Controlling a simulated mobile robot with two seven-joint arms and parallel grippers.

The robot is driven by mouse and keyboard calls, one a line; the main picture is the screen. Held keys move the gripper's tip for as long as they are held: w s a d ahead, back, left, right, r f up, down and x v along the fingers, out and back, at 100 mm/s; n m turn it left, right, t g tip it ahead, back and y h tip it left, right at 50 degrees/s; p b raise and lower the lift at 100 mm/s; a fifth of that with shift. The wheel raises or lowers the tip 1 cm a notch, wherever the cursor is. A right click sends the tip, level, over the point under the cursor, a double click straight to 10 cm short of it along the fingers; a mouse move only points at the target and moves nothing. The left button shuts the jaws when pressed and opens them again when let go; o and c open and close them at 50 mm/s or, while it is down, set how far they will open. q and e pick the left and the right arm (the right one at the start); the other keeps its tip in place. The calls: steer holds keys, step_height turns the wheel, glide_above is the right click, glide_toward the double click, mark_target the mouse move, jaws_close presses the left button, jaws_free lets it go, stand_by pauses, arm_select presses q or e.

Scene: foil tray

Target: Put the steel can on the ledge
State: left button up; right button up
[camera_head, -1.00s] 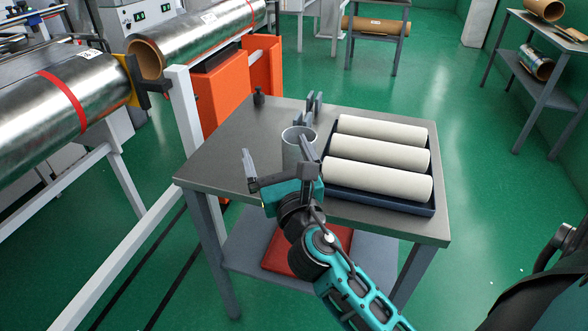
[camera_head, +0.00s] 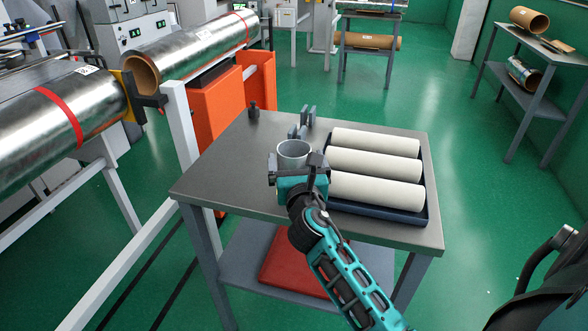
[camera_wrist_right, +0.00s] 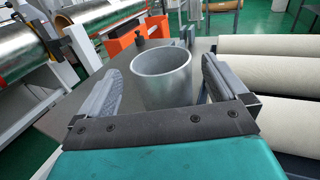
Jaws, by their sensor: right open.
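The steel can (camera_head: 293,152) is an open-topped grey cylinder standing upright on the grey table (camera_head: 235,165), left of the white rolls. My right gripper (camera_head: 298,165) is at the can's near side and hides its lower part in the head view. In the right wrist view the can (camera_wrist_right: 162,80) stands between the two spread fingers, with a gap on each side. The right gripper is open and holds nothing. I cannot tell which surface is the ledge. My left gripper is not in view.
A dark blue tray (camera_head: 427,212) with three white rolls (camera_head: 375,162) lies close to the right of the can. Grey upright plates (camera_head: 308,116) and a small black piece (camera_head: 253,110) stand behind. A lower shelf (camera_head: 245,260) carries a red slab (camera_head: 290,270). The table's left part is clear.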

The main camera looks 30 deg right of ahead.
steer(key=shift+x, duration=1.35)
steer(key=shift+c, duration=0.5)
steer(key=c, duration=1.5)
